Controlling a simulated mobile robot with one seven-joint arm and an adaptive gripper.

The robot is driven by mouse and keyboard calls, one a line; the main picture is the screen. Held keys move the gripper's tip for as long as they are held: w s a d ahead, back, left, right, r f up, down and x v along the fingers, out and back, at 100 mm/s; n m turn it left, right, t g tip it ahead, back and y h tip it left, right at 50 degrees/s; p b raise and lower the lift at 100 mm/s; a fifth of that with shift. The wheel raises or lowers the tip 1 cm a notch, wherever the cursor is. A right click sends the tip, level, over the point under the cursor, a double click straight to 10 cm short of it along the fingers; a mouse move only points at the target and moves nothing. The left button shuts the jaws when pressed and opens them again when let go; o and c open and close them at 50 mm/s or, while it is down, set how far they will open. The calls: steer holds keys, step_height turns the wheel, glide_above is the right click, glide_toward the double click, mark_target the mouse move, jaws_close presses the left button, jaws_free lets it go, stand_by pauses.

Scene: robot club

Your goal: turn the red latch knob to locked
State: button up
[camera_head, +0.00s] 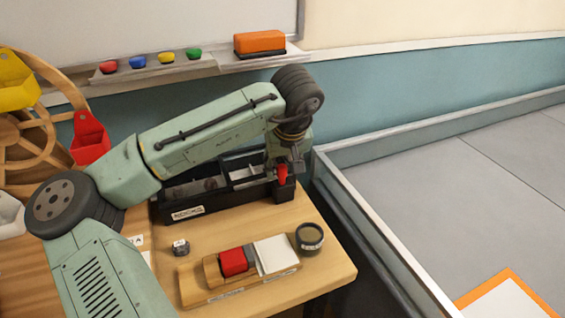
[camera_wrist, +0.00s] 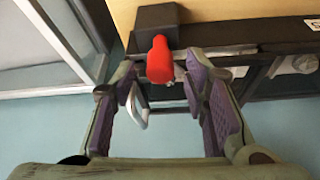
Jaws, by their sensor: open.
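The red latch knob (camera_wrist: 159,60) sits on a dark block (camera_wrist: 156,18) at the end of the black compartment box (camera_head: 217,204). In the wrist view my gripper (camera_wrist: 160,82) is open, with one purple-padded finger on each side of the knob and a gap visible between knob and pads. In the head view the knob (camera_head: 282,174) shows just below my gripper (camera_head: 283,165) at the right end of the box. Which way the knob points relative to a locked mark cannot be told.
A low barrier (camera_head: 380,240) runs along the right.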

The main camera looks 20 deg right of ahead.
steer(key=shift+f, duration=0.1)
steer(key=shift+c, duration=0.5)
jaws_close()
